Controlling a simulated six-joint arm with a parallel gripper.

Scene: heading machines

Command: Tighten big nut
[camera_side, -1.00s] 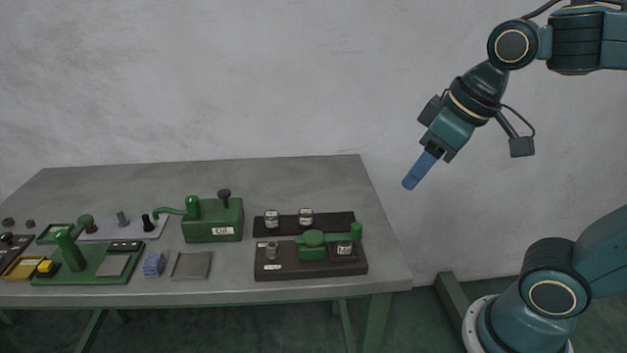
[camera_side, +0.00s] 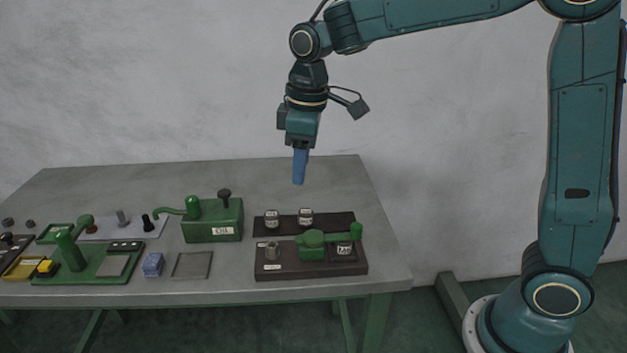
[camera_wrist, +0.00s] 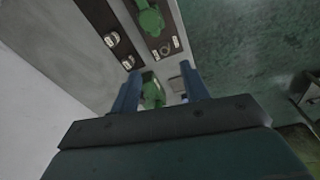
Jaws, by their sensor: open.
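Two small dark pieces that look like nuts lie at the far left of the table in the side view, the larger one (camera_side: 8,222) left of the smaller one (camera_side: 30,223). Right of them is a light plate (camera_side: 100,233) with an upright grey bolt (camera_side: 122,218) and a dark upright piece (camera_side: 148,222). My gripper (camera_side: 299,183) points down, high above the table, well to the right of these pieces. In the wrist view its two blue fingers (camera_wrist: 161,84) are apart, with nothing between them. The nuts cannot be made out there.
A green OIL box (camera_side: 212,222) with a lever stands mid-table. Below my gripper are a dark rack (camera_side: 288,230) with labelled jars and a dark base (camera_side: 300,269) with a green arm. A green press (camera_side: 75,250) stands at left. The table's back (camera_side: 150,180) is clear.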

